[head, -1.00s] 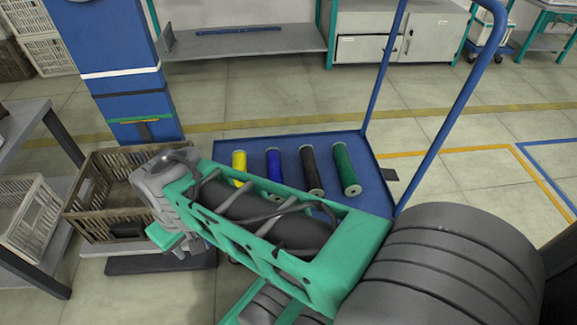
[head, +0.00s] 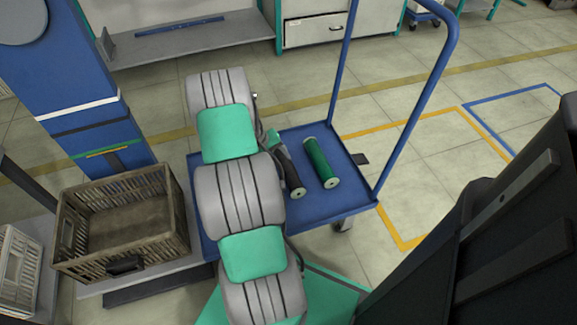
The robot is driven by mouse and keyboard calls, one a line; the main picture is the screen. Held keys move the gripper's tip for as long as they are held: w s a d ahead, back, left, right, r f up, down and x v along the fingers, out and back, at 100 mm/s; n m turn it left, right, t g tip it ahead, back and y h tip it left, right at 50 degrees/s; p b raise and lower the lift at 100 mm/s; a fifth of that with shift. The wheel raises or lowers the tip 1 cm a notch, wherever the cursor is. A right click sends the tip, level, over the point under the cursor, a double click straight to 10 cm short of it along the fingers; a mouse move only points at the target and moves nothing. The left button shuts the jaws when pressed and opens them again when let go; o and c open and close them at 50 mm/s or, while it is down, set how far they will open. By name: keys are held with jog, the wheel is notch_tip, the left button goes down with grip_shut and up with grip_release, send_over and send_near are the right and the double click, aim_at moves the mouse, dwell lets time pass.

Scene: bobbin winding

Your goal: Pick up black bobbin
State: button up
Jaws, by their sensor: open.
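The black bobbin (head: 290,174) lies on the blue cart (head: 352,192), just right of my arm, its near end showing a pale hub. My arm reaches out over the cart and covers its left part. My gripper (head: 272,137) is mostly hidden behind the arm; only a small green part shows at the bobbin's far end. It is open, and I cannot tell whether it touches the bobbin. The green bobbin (head: 321,163) lies beside the black one, to its right. The yellow and blue bobbins are hidden behind my arm.
A brown crate (head: 172,222) stands left of the cart, with a white crate (head: 20,262) further left. The cart's blue handle (head: 418,100) rises on the right. A blue column (head: 85,95) stands at the back left. Open floor lies right of the cart.

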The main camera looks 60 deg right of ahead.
aim_at(285, 167)
jog(key=b+x, duration=0.3)
jog(key=x, duration=0.5)
jog(key=shift+r, duration=0.1)
jog(key=shift+c, duration=0.3)
jog(key=shift+w, duration=0.1)
grip_shut()
